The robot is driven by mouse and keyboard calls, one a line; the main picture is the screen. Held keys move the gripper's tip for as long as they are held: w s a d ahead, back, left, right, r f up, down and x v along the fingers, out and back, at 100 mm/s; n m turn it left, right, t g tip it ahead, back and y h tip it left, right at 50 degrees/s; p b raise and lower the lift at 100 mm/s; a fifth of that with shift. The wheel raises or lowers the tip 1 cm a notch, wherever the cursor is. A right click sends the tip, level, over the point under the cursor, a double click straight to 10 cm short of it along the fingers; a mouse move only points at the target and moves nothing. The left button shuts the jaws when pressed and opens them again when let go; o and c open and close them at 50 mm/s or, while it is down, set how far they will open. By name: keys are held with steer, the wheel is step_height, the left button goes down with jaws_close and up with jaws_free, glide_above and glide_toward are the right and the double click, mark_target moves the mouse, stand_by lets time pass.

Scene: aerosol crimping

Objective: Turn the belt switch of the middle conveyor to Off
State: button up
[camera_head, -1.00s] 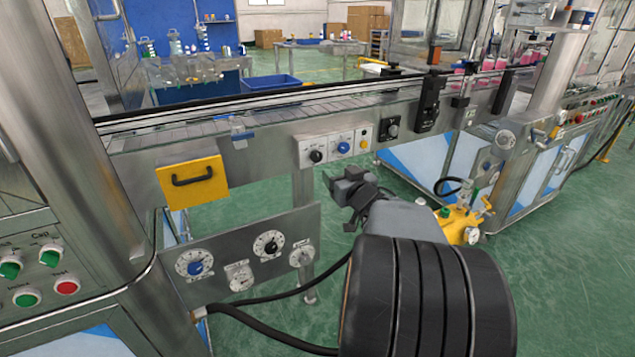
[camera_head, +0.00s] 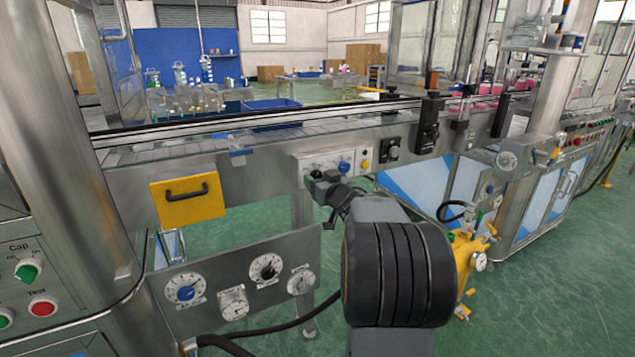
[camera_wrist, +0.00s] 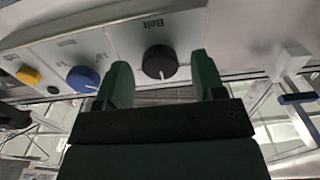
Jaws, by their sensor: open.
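The belt switch is a black round knob (camera_wrist: 160,62) on a pale panel with the word Belt in the wrist view. A white mark shows on the knob's rim. My gripper (camera_wrist: 163,80) is open, with one finger on each side of the knob in the picture. I cannot tell whether the fingers touch it. In the head view my gripper (camera_head: 318,184) is at the front of the switch panel (camera_head: 333,160) on the middle conveyor (camera_head: 240,150), and it covers much of the black knob.
Beside the knob are a blue knob (camera_wrist: 83,79) and a yellow button (camera_wrist: 29,75). A yellow plate with a black handle (camera_head: 187,200) is left on the conveyor. A dial panel (camera_head: 235,275) hangs below, and a yellow tank (camera_head: 466,262) stands at right.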

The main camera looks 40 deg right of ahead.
steer(key=shift+w+d, duration=0.1)
steer(key=shift+w, duration=0.55)
steer(key=c, duration=0.9)
steer(key=shift+n, duration=0.3)
steer(key=shift+n+b, duration=1.6)
steer(key=shift+n, duration=3)
